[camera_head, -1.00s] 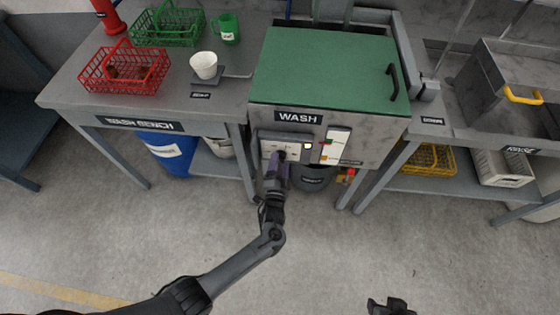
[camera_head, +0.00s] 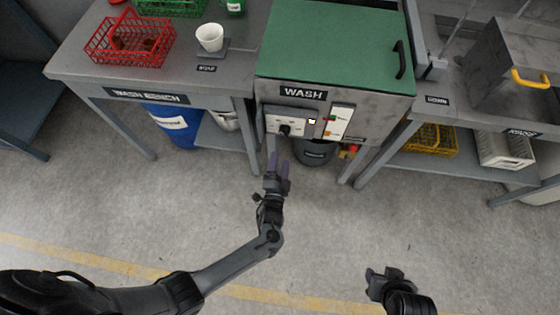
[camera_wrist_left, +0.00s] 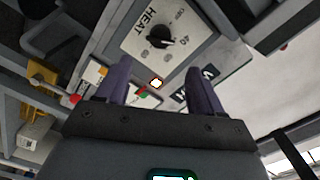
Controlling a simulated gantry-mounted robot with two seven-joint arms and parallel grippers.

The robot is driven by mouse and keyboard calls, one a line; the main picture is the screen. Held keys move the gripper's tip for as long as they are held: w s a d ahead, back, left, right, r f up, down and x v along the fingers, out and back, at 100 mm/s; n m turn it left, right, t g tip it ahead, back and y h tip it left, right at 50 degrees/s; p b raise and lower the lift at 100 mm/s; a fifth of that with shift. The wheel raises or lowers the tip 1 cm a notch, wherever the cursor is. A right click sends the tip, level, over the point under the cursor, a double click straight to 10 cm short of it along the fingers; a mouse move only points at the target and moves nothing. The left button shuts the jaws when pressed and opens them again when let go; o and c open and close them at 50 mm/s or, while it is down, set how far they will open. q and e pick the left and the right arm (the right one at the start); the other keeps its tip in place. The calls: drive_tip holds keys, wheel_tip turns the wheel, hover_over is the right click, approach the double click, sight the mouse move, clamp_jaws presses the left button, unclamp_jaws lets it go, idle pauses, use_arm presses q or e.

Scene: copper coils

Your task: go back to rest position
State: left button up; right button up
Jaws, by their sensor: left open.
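My left gripper (camera_head: 278,164) is open and empty in front of the wash machine (camera_head: 388,105), below its control panel and apart from it. In the left wrist view its two purple fingers (camera_wrist_left: 158,85) stand wide apart with nothing between them. Beyond them is the heat panel with a black knob (camera_wrist_left: 160,37) and a lit button (camera_wrist_left: 156,83). The knob also shows in the head view (camera_head: 284,130). My right gripper (camera_head: 383,275) is at the bottom right of the head view, over the floor; its fingers are too unclear to judge.
The wash bench (camera_head: 75,66) at left carries a red basket (camera_head: 128,52), a green basket (camera_head: 170,8) and a white cup (camera_head: 209,38). A dark bin (camera_head: 314,154) stands under the machine. A yellow crate (camera_head: 432,140) sits on the right shelf. The floor in front is clear.

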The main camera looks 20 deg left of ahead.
use_arm(q)
drive_tip(key=s+a+f+n+g+p, duration=0.1)
drive_tip(key=s+a+n+g+p, duration=0.15)
drive_tip(key=s+a, duration=0.6)
drive_tip(key=s+d+r+n+g+h, duration=0.2)
drive_tip(key=s+r+n+g+h, duration=0.25)
drive_tip(key=s+r+g, duration=0.85)
wheel_tip(320, 180, up, 41)
drive_tip(key=s+t+p, duration=0.1)
drive_tip(key=s+p, duration=0.1)
drive_tip(key=p, duration=3.6)
drive_tip(key=shift+f+t, duration=0.2)
drive_tip(key=shift+t, duration=0.15)
